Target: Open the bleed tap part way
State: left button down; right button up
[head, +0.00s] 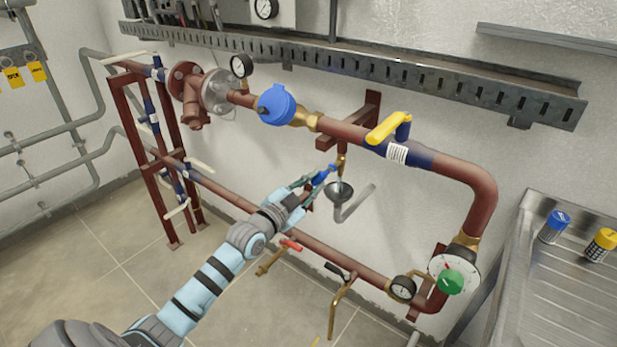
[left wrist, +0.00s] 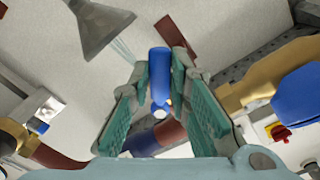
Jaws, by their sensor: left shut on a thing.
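The bleed tap has a blue handle (head: 326,174) and sits on a short brass drop below the upper red-brown pipe. My left gripper (head: 314,181) reaches it from the lower left and is shut on the handle. In the left wrist view the blue handle (left wrist: 160,78) stands between the two teal finger pads (left wrist: 160,95). A dark funnel (head: 340,191) with a grey drain pipe is just below the tap. The funnel (left wrist: 103,25) also shows in the left wrist view, with thin pale streaks like water between it and the tap. My right gripper is out of view.
A yellow lever (head: 388,127) and a blue cap (head: 277,104) are on the upper pipe. A red-handled valve (head: 291,244) and a black-handled valve (head: 336,270) are on the lower pipe. A green knob (head: 450,282) and a steel sink (head: 545,285) are at right.

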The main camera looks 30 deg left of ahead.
pick_arm(q)
jog(key=shift+d+f+n+p, duration=0.25)
jog(key=shift+d+n, duration=0.1)
jog(key=shift+n, duration=0.5)
jog(key=shift+d+f+n+p, duration=0.25)
jog(key=shift+d+n, duration=0.1)
jog(key=shift+n, duration=0.5)
jog(key=c, duration=1.5)
grip_release()
jog(key=shift+s, duration=0.1)
jog(key=s, duration=1.2)
jog(key=shift+a, duration=0.3)
